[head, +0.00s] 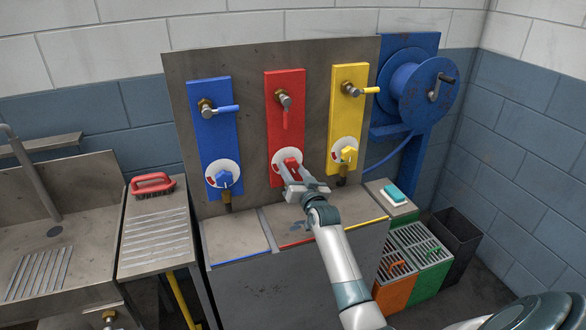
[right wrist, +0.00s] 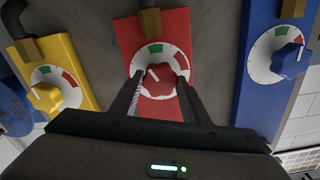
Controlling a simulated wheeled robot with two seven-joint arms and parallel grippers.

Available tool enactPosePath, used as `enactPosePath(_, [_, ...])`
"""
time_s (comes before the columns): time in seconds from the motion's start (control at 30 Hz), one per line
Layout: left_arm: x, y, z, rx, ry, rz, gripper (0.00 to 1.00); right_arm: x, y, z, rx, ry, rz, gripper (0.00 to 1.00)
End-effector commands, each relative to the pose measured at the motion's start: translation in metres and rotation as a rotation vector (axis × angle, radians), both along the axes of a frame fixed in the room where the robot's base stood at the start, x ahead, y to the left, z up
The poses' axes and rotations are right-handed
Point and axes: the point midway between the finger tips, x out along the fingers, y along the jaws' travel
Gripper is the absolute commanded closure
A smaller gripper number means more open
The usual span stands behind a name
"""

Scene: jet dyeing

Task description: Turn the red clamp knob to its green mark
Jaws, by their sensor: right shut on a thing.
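The red clamp knob (head: 290,164) sits on a white round dial low on the red panel (head: 286,100). In the right wrist view the knob (right wrist: 158,80) lies between my two fingers. Its white pointer line points up and left there, to the left of the green mark (right wrist: 155,48). A red mark (right wrist: 181,60) lies to the right of the green one. My right gripper (head: 288,172) reaches the knob from the front and is shut on it; it also shows in the right wrist view (right wrist: 158,88). My left gripper is not in view.
A blue panel (head: 210,120) and a yellow panel (head: 347,105) with similar knobs flank the red one. A red lever (head: 285,118) hangs above the dial. A hose reel (head: 418,90) is at right, a sink (head: 60,215) and red brush (head: 152,183) at left.

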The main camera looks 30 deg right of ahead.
Motion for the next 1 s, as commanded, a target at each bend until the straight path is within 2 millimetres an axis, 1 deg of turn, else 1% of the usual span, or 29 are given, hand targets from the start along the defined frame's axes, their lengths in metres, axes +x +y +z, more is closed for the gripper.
enactPosePath(0.03, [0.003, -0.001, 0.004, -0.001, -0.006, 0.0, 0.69, 0.0, 0.001, 0.001, 0.046, -0.01, -0.001, 0.8])
enactPosePath(0.2, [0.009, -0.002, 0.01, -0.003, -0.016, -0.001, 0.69, 0.0, 0.0, 0.001, 0.199, -0.046, -0.001, 0.8])
enactPosePath(0.5, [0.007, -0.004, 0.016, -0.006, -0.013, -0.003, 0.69, 0.0, 0.001, 0.0, 0.4, -0.094, 0.0, 0.8])
enactPosePath(0.7, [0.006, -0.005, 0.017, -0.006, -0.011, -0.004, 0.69, 0.0, 0.0, 0.0, 0.464, -0.11, -0.001, 0.8])
enactPosePath(1.0, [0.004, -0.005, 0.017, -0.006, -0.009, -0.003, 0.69, 0.0, 0.0, 0.0, 0.484, -0.115, 0.0, 0.8])
